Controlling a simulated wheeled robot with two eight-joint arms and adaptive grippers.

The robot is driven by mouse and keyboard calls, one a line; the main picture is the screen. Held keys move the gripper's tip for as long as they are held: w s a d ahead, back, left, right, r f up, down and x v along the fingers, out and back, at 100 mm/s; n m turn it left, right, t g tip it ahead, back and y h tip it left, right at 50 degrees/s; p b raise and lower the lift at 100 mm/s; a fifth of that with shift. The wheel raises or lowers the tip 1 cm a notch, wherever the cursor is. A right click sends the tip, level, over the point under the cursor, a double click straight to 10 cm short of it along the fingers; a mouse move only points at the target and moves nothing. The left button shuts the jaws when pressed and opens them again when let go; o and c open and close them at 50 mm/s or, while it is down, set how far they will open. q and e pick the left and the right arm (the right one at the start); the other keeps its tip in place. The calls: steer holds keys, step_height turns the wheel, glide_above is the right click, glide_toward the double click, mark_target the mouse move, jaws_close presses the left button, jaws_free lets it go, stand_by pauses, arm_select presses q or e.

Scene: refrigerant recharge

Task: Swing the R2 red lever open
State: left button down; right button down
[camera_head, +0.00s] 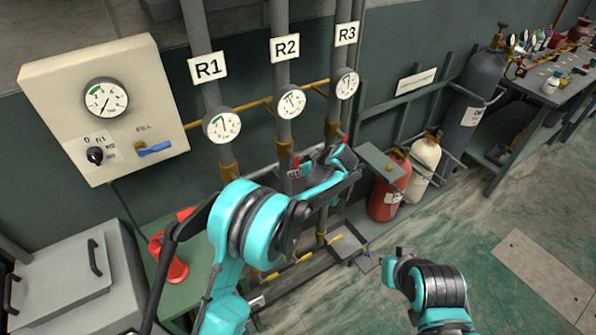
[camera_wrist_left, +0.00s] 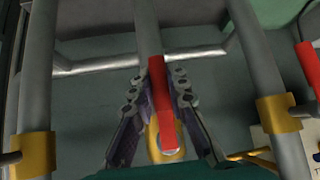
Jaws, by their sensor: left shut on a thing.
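The R2 pipe (camera_head: 283,130) carries the R2 label (camera_head: 285,48) and a round gauge (camera_head: 291,101). In the left wrist view, the red R2 lever (camera_wrist_left: 160,95) lies along the pipe, with its lower end on a brass valve body (camera_wrist_left: 155,142). My left gripper (camera_wrist_left: 159,88) has a finger on each side of the lever and is shut on it. In the head view, my left gripper (camera_head: 299,172) is at the R2 pipe below the gauge, and my arm hides much of the valve.
Pipes R1 (camera_head: 223,150) and R3 (camera_head: 335,110) stand on either side of R2. Another red lever (camera_wrist_left: 308,65) shows at the wrist view's right edge. A red cylinder (camera_head: 388,195) and a cream one (camera_head: 423,160) stand right. Open floor (camera_head: 470,215) lies at the right.

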stand_by(0.4)
arm_select(q)
steer(key=c, duration=1.5)
jaws_free()
steer(key=shift+o, duration=0.2)
steer(key=v, duration=1.2)
